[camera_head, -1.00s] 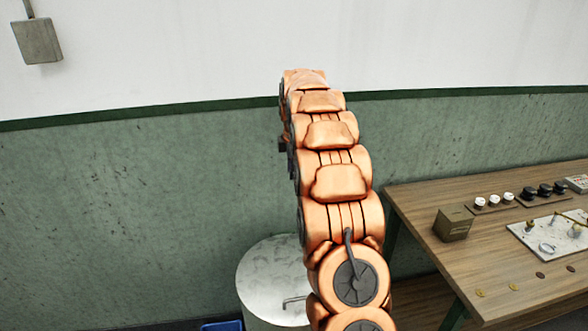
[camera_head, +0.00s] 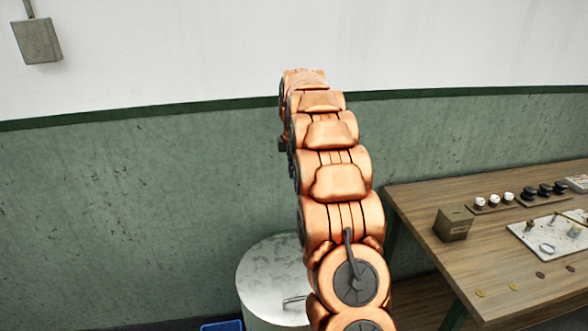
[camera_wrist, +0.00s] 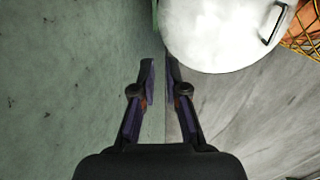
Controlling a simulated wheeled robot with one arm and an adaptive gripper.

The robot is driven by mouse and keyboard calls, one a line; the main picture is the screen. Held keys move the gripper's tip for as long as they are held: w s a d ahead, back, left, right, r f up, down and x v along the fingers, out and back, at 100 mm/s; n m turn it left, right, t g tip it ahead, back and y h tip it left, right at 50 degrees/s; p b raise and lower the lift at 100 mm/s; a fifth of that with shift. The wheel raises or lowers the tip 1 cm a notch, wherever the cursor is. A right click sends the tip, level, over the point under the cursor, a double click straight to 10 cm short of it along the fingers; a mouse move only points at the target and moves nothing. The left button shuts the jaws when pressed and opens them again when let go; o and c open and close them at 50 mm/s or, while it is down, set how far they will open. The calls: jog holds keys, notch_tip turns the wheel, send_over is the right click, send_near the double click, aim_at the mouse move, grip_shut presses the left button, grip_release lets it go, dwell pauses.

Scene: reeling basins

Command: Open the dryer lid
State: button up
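The dryer is a pale drum with a round, shiny metal lid (camera_head: 262,270), standing on the floor left of the table. The lid lies flat and closed, and my arm covers its right part. A thin bar handle (camera_head: 295,300) sits near its front right. In the wrist view the lid (camera_wrist: 210,35) is at the top right, with its dark handle (camera_wrist: 273,24) near the far right side. My gripper (camera_wrist: 160,66) is open and empty, with a gap between its fingertips. The fingertips appear just left of the lid's edge, well away from the handle.
A wooden table (camera_head: 430,215) stands at the right, with a small box (camera_head: 452,225), knobs and a white plate (camera_head: 550,235) on it. A blue container (camera_head: 222,326) shows at the bottom edge. The green wall (camera_head: 130,220) is close behind the dryer.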

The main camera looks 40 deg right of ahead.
jog(key=o, duration=0.4)
jog(key=r, duration=0.4)
jog(key=s+r, duration=0.1)
jog(key=r, duration=0.3)
jog(key=s+a+r, duration=0.1)
jog(key=r, duration=0.2)
jog(key=shift+r, duration=0.4)
